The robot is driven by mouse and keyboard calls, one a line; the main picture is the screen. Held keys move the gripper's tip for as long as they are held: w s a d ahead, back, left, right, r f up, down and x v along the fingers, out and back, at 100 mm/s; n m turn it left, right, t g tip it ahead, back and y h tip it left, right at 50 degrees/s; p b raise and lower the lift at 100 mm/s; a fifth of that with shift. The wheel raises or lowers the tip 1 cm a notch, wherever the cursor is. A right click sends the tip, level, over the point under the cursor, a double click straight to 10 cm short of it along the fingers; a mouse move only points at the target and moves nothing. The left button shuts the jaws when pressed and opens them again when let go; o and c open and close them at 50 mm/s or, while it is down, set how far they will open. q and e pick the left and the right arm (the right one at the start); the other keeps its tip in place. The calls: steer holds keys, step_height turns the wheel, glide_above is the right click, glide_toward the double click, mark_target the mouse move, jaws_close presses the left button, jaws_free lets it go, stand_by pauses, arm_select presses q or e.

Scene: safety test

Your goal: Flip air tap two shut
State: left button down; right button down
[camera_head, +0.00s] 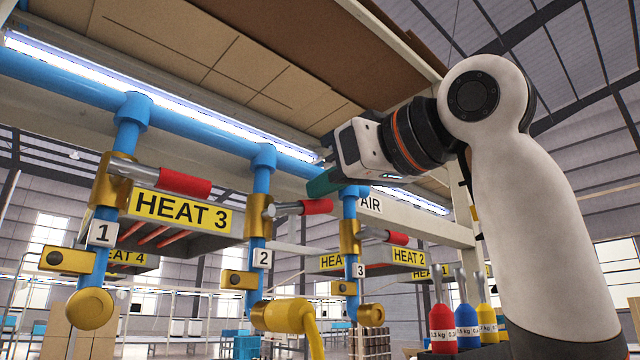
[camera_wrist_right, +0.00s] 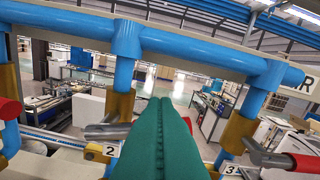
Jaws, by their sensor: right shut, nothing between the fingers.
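Air tap two is a brass valve (camera_head: 258,216) on the middle blue drop pipe, above a white "2" tag (camera_head: 262,258). Its lever, with a red grip (camera_head: 317,206), sticks out to the right, across the pipe. My right gripper (camera_head: 323,183) has green fingers pressed together, empty, just above that red grip; I cannot tell whether they touch. In the right wrist view the shut fingers (camera_wrist_right: 165,105) stand right of tap two's valve (camera_wrist_right: 120,105) and hide most of its lever; a sliver of red (camera_wrist_right: 187,124) shows beside them. My left gripper is not in view.
Tap one (camera_head: 113,185) is at the left and tap three (camera_head: 349,236) at the right, each with its lever sideways. A blue header pipe (camera_head: 200,122) runs above. A yellow hose (camera_head: 288,316) hangs below tap two. Red, blue and yellow weighted bottles (camera_head: 443,325) stand lower right.

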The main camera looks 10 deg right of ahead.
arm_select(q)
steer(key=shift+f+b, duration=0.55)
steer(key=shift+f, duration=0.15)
arm_select(e)
steer(key=shift+w+d+f+m, duration=0.15)
steer(key=shift+d+f+m, duration=0.1)
steer(key=shift+f+m, duration=0.4)
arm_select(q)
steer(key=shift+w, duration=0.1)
arm_select(e)
steer(key=shift+r, duration=0.1)
